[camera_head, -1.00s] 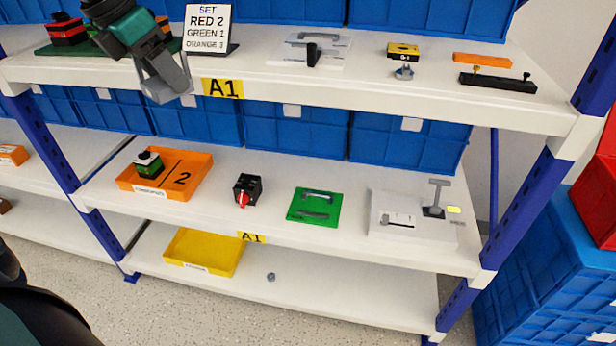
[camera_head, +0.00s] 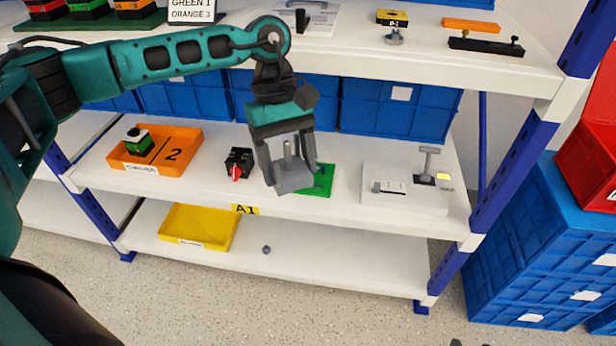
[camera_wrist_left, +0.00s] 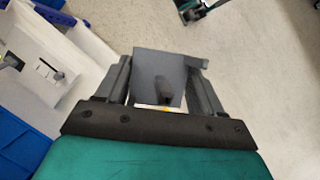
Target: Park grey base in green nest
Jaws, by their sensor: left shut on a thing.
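The grey base (camera_head: 292,178), a block with an upright post, is held between the fingers of my left gripper (camera_head: 287,165). In the left wrist view the grey base (camera_wrist_left: 158,72) sits between both fingers of the gripper (camera_wrist_left: 160,85), with floor behind it. The green nest (camera_head: 321,182) is a flat green plate on the middle shelf. In the head view the gripper and base cover its left part, including most of its handle. The base appears in front of the shelf, apart from the nest.
On the middle shelf (camera_head: 210,200), an orange tray (camera_head: 183,146) and a black box with a red knob (camera_head: 238,163) lie left of the nest. A white plate with a grey T-shaped post (camera_head: 400,195) lies right. The upper shelf's edge (camera_head: 400,78) overhangs behind.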

